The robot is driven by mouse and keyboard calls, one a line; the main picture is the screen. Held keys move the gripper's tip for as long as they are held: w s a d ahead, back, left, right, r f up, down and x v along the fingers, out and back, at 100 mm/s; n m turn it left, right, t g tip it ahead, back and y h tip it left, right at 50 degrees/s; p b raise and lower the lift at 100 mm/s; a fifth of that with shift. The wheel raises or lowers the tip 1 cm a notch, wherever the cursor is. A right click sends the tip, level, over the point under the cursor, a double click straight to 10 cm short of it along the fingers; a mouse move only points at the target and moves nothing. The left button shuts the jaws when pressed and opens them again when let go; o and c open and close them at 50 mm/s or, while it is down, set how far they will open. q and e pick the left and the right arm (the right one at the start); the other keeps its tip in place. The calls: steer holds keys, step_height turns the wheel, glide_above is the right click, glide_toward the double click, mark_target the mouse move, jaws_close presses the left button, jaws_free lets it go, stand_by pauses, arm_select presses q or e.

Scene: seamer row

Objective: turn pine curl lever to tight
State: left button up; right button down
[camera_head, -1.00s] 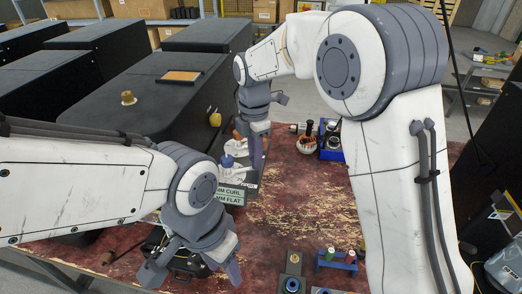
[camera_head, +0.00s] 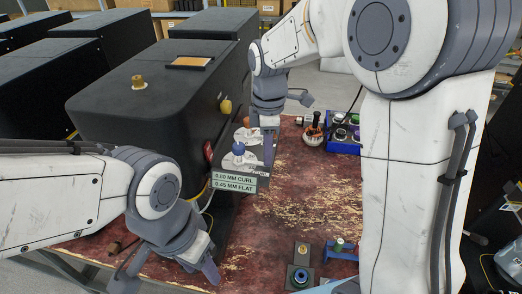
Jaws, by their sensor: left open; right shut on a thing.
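The black seamer (camera_head: 150,100) carries a grey lever station at its right foot, with a plate (camera_head: 233,184) reading "0.80 MM CURL" and "0.45 MM FLAT". A blue knob (camera_head: 238,148) stands on the nearer white dial (camera_head: 241,158). A farther white dial (camera_head: 243,136) lies behind it, partly hidden. My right gripper (camera_head: 268,150) points down at the right of the dials and is shut on what looks like the farther dial's lever; its fingers hide the grip. My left gripper (camera_head: 165,280) is open and empty, low at the front left, apart from the station.
A blue tray (camera_head: 343,145) with rolls and a dark-handled tool (camera_head: 315,128) stand at the back right. The worn red bench (camera_head: 295,200) is clear between.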

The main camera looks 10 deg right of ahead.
steer(key=c, duration=0.8)
jaws_free()
steer(key=shift+o, duration=0.2)
steer(key=shift+r, duration=0.1)
step_height(320, 180, up, 10)
steer(key=b, duration=0.1)
steer(key=shift+r, duration=0.2)
steer(key=s+a+f+m+b, duration=0.2)
steer(key=s+a+f+m, duration=0.2)
steer(key=s+f, duration=0.5)
steer(key=s+a+f+m+y+b, duration=0.1)
steer(key=s+a+f+m+b, duration=0.1)
steer(key=s+f+m, duration=0.3)
steer(key=s+a+f, duration=0.1)
steer(key=s+f, duration=0.3)
steer(key=s, duration=0.5)
steer(key=shift+s+a+f, duration=0.2)
steer(key=shift+s+a, duration=0.1)
steer(key=shift+a, duration=0.1)
